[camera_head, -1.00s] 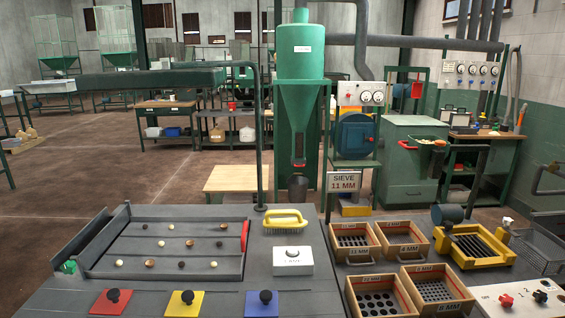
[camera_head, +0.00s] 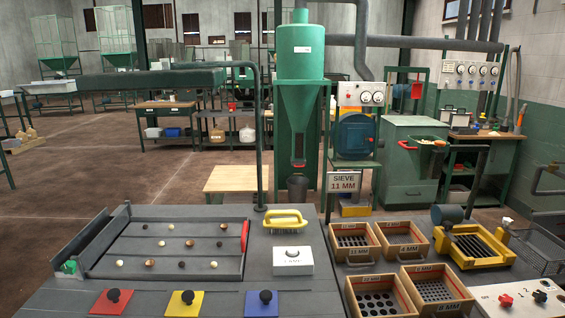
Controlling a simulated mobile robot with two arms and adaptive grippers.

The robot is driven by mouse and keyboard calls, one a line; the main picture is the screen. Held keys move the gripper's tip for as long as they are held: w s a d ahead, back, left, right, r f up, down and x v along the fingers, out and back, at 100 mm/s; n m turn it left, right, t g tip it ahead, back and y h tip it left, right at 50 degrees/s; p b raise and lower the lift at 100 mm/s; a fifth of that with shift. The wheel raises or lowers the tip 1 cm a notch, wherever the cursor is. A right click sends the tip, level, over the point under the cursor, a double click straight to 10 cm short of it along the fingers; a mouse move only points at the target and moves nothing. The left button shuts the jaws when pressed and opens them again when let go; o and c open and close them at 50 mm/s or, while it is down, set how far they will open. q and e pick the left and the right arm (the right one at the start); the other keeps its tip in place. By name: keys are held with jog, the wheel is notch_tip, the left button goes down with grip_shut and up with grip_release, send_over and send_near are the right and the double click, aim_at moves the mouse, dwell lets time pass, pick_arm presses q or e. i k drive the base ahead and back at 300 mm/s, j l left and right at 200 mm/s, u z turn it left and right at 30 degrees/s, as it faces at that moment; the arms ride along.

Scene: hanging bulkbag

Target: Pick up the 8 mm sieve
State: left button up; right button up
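Several wooden-framed sieves sit in a two-by-two group on the grey bench, right of centre. The front left sieve (camera_head: 379,301) has large round holes, and the front right sieve (camera_head: 436,291) has smaller holes. All lie flat and apart from any gripper. Neither of my grippers is in view.
A sign (camera_head: 344,182) reading SIEVE 11 MM stands behind the sieves. A yellow frame (camera_head: 472,246) and a wire basket (camera_head: 538,251) are at right. A yellow brush (camera_head: 283,219), a white lamp box (camera_head: 292,262) and a sorting tray (camera_head: 170,263) with small balls lie at left.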

aim_at(434, 290)
jog(key=l, duration=0.5)
jog(key=i+l, duration=0.15)
jog(key=l, duration=0.85)
jog(key=i, duration=0.05)
